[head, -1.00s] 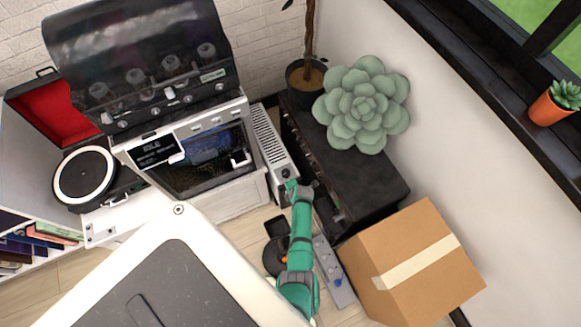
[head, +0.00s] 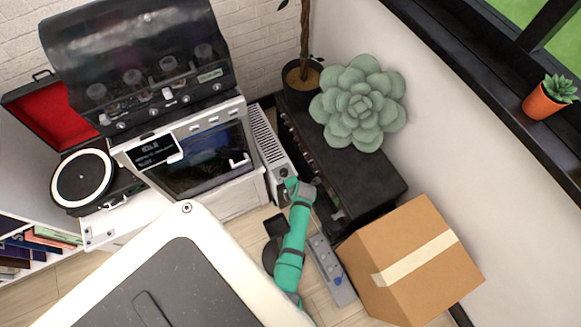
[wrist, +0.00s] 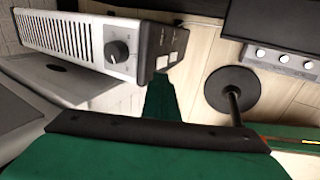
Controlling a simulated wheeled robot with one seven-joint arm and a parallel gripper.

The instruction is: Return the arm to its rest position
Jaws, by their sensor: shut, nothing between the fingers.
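My green arm (head: 294,240) rises from below the white-edged panel at lower centre in the head view. Its end, my gripper (head: 290,186), is small there and close to the knob end of a white slatted unit (head: 268,143). In the wrist view my gripper (wrist: 165,98) shows as a narrow green piece beyond a dark band, shut and holding nothing. The white slatted unit (wrist: 75,38) with its round knob lies just beyond it. I cannot tell whether they touch. Part of the arm is hidden by the panel.
A cardboard box (head: 415,265) and a black cabinet (head: 365,178) with a succulent stand to the right. A grey control strip (head: 330,268) and a round black base (wrist: 232,90) are on the floor beside the arm. A machine (head: 200,160) stands at left.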

